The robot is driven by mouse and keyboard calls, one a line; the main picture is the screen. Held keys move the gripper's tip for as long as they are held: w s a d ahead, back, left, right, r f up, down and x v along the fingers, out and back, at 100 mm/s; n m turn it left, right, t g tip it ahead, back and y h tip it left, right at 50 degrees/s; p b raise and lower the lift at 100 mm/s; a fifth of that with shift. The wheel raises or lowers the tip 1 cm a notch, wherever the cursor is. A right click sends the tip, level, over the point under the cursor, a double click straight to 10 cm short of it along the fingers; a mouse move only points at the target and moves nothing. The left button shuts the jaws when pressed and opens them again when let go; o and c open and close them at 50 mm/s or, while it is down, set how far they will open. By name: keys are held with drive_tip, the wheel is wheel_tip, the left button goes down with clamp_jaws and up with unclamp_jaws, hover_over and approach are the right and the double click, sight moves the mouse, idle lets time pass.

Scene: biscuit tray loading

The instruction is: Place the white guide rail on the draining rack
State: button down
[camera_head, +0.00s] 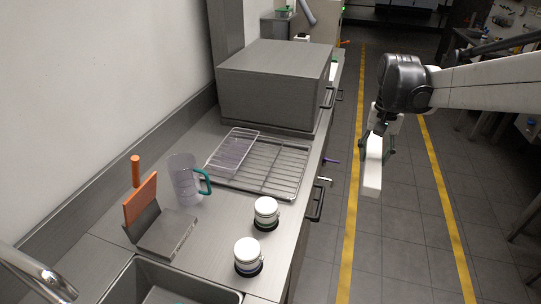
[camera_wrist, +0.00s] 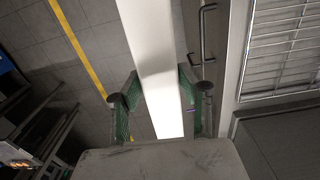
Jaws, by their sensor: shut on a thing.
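The white guide rail (camera_head: 373,172) is a long white bar. My gripper (camera_head: 377,148) is shut on it and holds it over the floor aisle, to the right of the counter. In the wrist view, the rail (camera_wrist: 152,50) runs between the two green-padded fingers of my gripper (camera_wrist: 160,97). The draining rack (camera_head: 262,166) is a wire grid lying on the counter in front of the grey box. Part of the rack (camera_wrist: 285,50) shows at the right of the wrist view. The rail is apart from the rack.
A smaller wire rack (camera_head: 233,150) lies over the draining rack's left part. A large grey box (camera_head: 270,85) stands behind. A clear jug (camera_head: 183,180), an orange-handled thing (camera_head: 140,200) and two white-lidded jars (camera_head: 266,209) stand nearer. Drawer handles (camera_head: 318,203) stick out from the counter front.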

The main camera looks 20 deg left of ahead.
drive_tip(key=s+a+f+p, duration=0.2)
drive_tip(key=a, duration=3.4)
drive_tip(key=p, duration=0.2)
hover_over(282, 164)
drive_tip(key=shift+n, duration=0.3)
wheel_tip(282, 164, down, 7)
drive_tip(key=shift+r, duration=0.1)
drive_tip(key=shift+f+p, duration=0.4)
drive_tip(key=shift+f, duration=1.55)
drive_tip(key=shift+f, duration=0.1)
drive_tip(key=shift+f, duration=0.15)
drive_tip(key=c, duration=1.2)
unclamp_jaws()
drive_tip(key=shift+o, duration=0.2)
